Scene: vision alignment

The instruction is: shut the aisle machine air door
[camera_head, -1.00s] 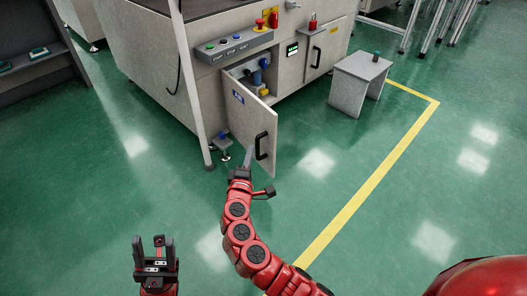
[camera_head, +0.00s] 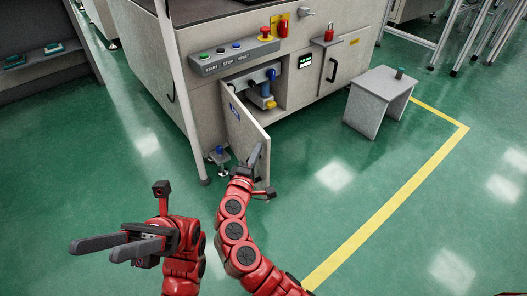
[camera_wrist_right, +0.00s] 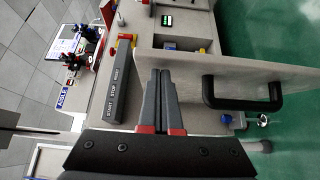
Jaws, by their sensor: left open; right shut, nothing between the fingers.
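The air door (camera_head: 238,125) is a pale panel with a blue label, standing open from the machine (camera_head: 210,90). The compartment behind it shows blue and yellow valve parts (camera_head: 268,100). My left gripper (camera_head: 95,246) is open and empty, pointing left above the floor.
A control panel with buttons (camera_head: 236,57) sits above the compartment. A second closed door (camera_head: 330,70) is to its right. A grey stool (camera_head: 380,98) stands right of the machine. A pale post (camera_head: 180,90) and machine foot (camera_head: 222,162) are left of the door. Green floor in front is clear.

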